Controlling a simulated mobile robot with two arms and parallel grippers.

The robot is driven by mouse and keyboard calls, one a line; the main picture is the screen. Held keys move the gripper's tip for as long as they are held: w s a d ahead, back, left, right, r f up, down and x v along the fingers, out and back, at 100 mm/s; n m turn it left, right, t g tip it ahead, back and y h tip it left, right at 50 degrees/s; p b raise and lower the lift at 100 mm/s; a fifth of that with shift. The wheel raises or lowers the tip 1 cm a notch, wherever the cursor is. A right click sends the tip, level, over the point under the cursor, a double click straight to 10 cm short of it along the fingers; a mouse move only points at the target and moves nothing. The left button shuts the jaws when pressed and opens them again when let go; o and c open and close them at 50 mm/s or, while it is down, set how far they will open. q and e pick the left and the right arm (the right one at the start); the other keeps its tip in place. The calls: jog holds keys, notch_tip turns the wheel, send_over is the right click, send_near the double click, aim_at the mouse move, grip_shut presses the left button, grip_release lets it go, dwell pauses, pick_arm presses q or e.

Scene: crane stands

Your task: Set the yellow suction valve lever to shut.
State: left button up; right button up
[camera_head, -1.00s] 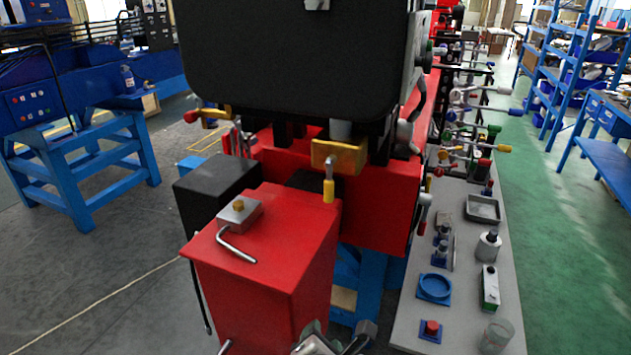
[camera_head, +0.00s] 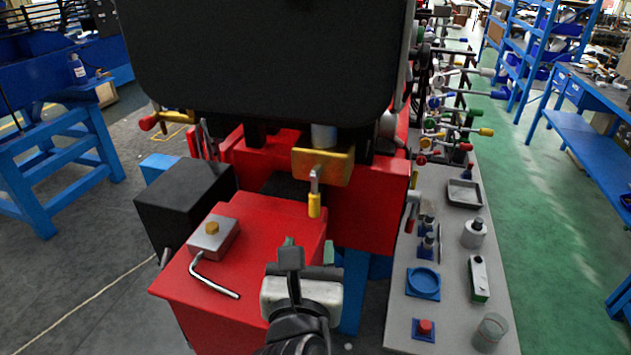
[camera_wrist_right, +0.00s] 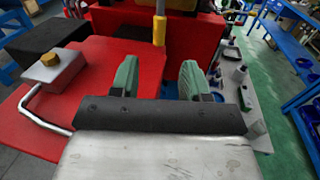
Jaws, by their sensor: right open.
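The yellow-tipped lever (camera_head: 314,205) hangs straight down from a brass valve body (camera_head: 323,165) under the big black tank, in front of a red block. In the right wrist view the lever's yellow grip (camera_wrist_right: 159,30) shows upright, ahead of the fingers and in line with the gap between them. My right gripper (camera_head: 309,247) is below and nearer than the lever, over the right part of the red box. Its two green fingers (camera_wrist_right: 158,78) stand apart with nothing between them, and it does not touch the lever. My left gripper is out of view.
The red box (camera_head: 262,235) carries a grey block with a brass knob (camera_head: 212,228) and a bent metal rod (camera_head: 213,276). A black box (camera_head: 183,195) stands at its left. A grey bench (camera_head: 408,315) with small parts runs along the right. The black tank (camera_head: 255,60) overhangs the valve.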

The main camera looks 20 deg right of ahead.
aim_at(314, 201)
jog(key=x, duration=0.3)
jog(key=r+p+x, duration=0.1)
jog(key=x, duration=0.2)
jog(key=shift+w+d+r+p, duration=0.1)
jog(key=shift+w+r+p, duration=0.1)
jog(key=shift+w+p, duration=0.1)
jog(key=x, duration=0.4)
jog(key=shift+f+p, duration=0.1)
jog(key=shift+p, duration=0.2)
jog(key=shift+w, duration=0.15)
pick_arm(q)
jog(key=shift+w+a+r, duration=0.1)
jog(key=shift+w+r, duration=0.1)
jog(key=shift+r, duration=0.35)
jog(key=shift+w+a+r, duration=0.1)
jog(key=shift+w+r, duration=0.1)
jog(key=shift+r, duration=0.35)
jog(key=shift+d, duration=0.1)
pick_arm(e)
jog(key=shift+c, duration=0.3)
jog(key=shift+c, duration=1.3)
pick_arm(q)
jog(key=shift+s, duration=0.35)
pick_arm(e)
grip_shut()
